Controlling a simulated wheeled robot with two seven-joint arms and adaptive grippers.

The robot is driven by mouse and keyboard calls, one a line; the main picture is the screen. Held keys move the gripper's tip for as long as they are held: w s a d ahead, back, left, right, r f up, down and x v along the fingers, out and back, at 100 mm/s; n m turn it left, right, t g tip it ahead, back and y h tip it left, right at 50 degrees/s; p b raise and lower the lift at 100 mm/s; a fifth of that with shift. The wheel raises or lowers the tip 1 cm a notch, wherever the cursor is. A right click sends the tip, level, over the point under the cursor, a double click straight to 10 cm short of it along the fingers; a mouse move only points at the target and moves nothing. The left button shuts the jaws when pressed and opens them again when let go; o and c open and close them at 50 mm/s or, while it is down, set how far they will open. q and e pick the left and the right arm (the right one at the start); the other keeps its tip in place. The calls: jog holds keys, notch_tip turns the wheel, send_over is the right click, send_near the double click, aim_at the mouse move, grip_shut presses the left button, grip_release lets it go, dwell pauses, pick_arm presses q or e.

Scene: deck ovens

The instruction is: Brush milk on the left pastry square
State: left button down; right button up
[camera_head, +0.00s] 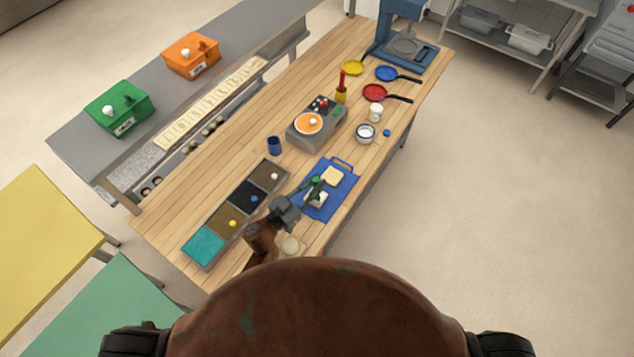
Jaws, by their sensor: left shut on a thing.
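A blue board (344,197) lies on the wooden table, with a pale yellow pastry square (334,175) on its upper part. A second pale square (318,198) lies nearer to me, partly hidden by my left gripper. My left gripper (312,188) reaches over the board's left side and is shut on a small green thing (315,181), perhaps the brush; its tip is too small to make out. My right gripper is not in view.
A row of trays (228,224) lies left of the board. A blue cup (274,145), a grey appliance with an orange disc (309,123), a white cup (376,111) and pans (375,92) stand farther back. Bare wood lies between the board and the appliance.

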pick_arm(q)
jog(key=shift+w+a+f, duration=0.1)
jog(key=shift+w+a, duration=0.25)
jog(key=shift+a, duration=0.15)
jog(key=x, duration=0.5)
jog(key=shift+w+a, duration=0.2)
jog(key=shift+w, duration=0.1)
dwell(0.4)
jog(key=shift+w+a, duration=0.2)
jog(key=shift+a, duration=0.2)
jog(key=shift+s, duration=0.1)
